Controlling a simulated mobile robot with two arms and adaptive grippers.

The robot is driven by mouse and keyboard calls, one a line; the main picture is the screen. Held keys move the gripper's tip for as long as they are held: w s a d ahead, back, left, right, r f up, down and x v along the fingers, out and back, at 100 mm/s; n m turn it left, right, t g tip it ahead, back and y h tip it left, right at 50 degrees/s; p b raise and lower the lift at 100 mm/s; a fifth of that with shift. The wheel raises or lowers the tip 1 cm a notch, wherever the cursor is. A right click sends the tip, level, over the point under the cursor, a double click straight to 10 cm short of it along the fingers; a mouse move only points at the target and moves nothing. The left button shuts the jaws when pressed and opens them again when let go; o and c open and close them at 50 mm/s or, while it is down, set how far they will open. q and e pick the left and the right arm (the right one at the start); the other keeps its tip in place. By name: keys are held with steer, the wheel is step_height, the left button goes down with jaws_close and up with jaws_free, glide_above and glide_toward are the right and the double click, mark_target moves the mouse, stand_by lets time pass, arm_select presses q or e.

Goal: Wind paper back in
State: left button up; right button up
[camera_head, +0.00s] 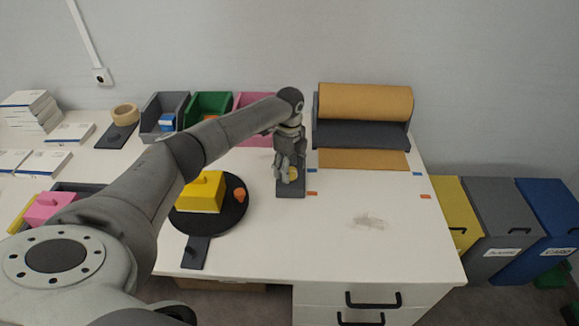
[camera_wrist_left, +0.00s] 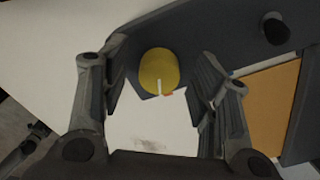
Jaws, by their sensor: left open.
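The brown paper roll (camera_head: 365,102) lies in a dark holder (camera_head: 350,137) at the back right of the white table. A strip of brown paper (camera_head: 362,159) sticks out in front of the holder and also shows in the left wrist view (camera_wrist_left: 264,105). My left gripper (camera_head: 287,174) is open over a dark flat piece (camera_head: 290,190) left of the paper. In the left wrist view a yellow round knob (camera_wrist_left: 158,70) with a white mark is between the open fingers (camera_wrist_left: 160,95). Contact with the knob cannot be told.
A yellow block (camera_head: 203,192) and an orange piece (camera_head: 240,195) sit on a black round plate (camera_head: 232,219). Grey (camera_head: 163,103) and green (camera_head: 208,103) bins stand behind my left arm. The table front right is clear except for a grey smudge.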

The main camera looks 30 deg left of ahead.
arm_select(q)
steer(key=shift+f, duration=0.3)
steer(key=c, duration=1)
steer(key=shift+s+d+r+n+p, duration=0.1)
steer(key=shift+n+p, duration=0.7)
steer(key=shift+n, duration=0.1)
steer(key=shift+r+n+p, duration=0.1)
steer(key=shift+n+p, duration=0.7)
steer(key=shift+n, duration=0.1)
steer(key=shift+c, duration=0.2)
steer(key=n+p, duration=0.3)
steer(key=n, duration=0.2)
steer(key=shift+s, duration=0.1)
steer(key=n+p, duration=0.3)
steer(key=n, duration=0.3)
steer(key=shift+d+n+p, duration=0.1)
steer(key=shift+n+p, duration=0.2)
steer(key=shift+n, duration=0.1)
steer(key=n+p, duration=0.1)
steer(key=n, duration=0.2)
steer(key=shift+d+f, duration=0.1)
steer(key=shift+n+p, duration=0.5)
steer(key=shift+n, duration=1.2)
